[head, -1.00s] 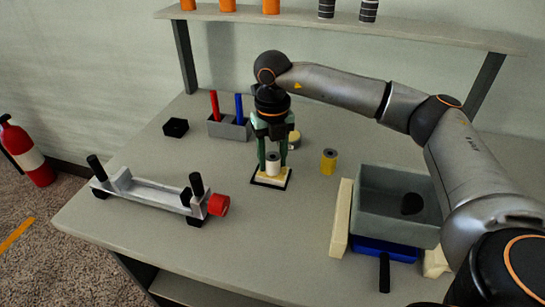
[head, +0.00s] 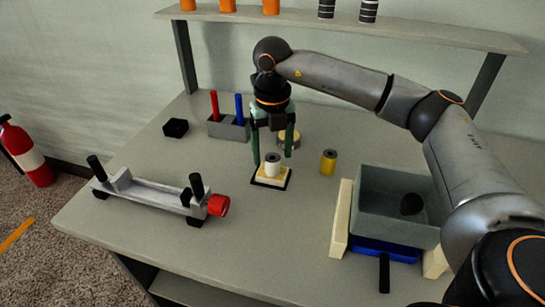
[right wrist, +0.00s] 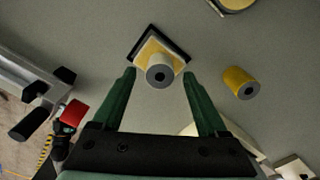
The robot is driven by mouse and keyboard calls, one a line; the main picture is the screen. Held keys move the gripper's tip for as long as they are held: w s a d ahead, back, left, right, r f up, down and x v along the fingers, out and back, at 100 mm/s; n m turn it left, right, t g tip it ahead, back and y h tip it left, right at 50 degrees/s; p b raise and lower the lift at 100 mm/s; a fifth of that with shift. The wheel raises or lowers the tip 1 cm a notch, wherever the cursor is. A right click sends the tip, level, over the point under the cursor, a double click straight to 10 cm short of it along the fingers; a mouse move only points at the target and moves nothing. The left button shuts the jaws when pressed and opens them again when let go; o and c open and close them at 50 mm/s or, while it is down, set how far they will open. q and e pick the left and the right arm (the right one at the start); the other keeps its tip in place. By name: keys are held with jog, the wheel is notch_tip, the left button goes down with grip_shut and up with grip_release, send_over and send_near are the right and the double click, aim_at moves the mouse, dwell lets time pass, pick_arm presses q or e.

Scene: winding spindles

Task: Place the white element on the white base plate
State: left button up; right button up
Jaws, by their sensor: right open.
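The white element (head: 272,163), a short cylinder with a dark hole in its top, stands upright on the white base plate (head: 268,180), which has a black edge. Both also show in the right wrist view, the element (right wrist: 160,70) on the pale plate (right wrist: 146,48). My right gripper (head: 272,158) is open and empty. Its green fingers point down, apart from the element, with their tips a little higher than it in the head view. In the right wrist view, the fingertips (right wrist: 158,73) lie on either side of the element. My left gripper is not in view.
A yellow cylinder (head: 328,161) stands right of the plate, and another round piece (head: 289,139) behind it. A grey holder (head: 229,130) has red and blue rods. A metal fixture (head: 150,191) lies left, a grey bin (head: 395,220) right. A shelf (head: 400,28) hangs behind.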

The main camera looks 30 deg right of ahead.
aim_at(272, 158)
notch_tip(272, 158, up, 10)
jog(key=shift+f, duration=0.2)
jog(key=shift+f, duration=0.1)
dwell(0.5)
